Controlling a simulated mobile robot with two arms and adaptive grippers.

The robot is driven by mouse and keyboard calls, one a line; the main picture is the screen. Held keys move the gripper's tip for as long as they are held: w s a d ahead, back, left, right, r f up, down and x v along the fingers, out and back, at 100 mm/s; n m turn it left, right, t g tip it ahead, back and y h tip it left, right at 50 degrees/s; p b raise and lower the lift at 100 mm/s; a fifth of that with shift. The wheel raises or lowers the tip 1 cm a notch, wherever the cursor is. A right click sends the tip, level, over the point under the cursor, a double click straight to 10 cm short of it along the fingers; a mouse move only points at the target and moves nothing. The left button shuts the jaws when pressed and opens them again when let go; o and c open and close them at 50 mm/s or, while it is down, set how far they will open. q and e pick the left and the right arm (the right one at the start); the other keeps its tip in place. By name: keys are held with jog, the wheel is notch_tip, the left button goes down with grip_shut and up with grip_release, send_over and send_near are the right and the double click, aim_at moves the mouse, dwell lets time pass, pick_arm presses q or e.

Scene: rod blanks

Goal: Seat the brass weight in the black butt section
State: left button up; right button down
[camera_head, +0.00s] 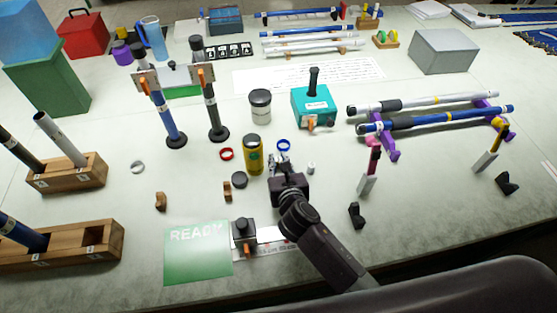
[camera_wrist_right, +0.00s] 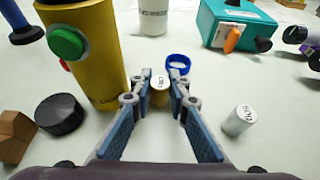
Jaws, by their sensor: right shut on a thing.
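My right gripper (camera_head: 281,162) is low over the middle of the table. In the right wrist view its blue-padded fingers (camera_wrist_right: 160,98) are closed on the brass weight (camera_wrist_right: 159,95), a small brass cylinder with a pale, marked top. The weight is not clearly visible in the head view. A dark tube (camera_head: 213,108) stands upright in a round black foot, and another dark tube (camera_head: 18,150) leans in a wooden block at the far left. I cannot tell which is the black butt section. My left gripper is not in view.
A silver cylinder (camera_wrist_right: 237,121) stands right of the fingers. A gold canister (camera_head: 253,155) stands close on the left, with a black cap (camera_head: 239,180) beside it. A blue ring (camera_head: 283,145) lies behind. A teal box (camera_head: 314,105) and a rod rack (camera_head: 388,145) stand farther back.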

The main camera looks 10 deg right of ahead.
jog(key=c, duration=1.8)
grip_release()
jog(key=shift+f, duration=0.1)
jog(key=shift+c, duration=0.2)
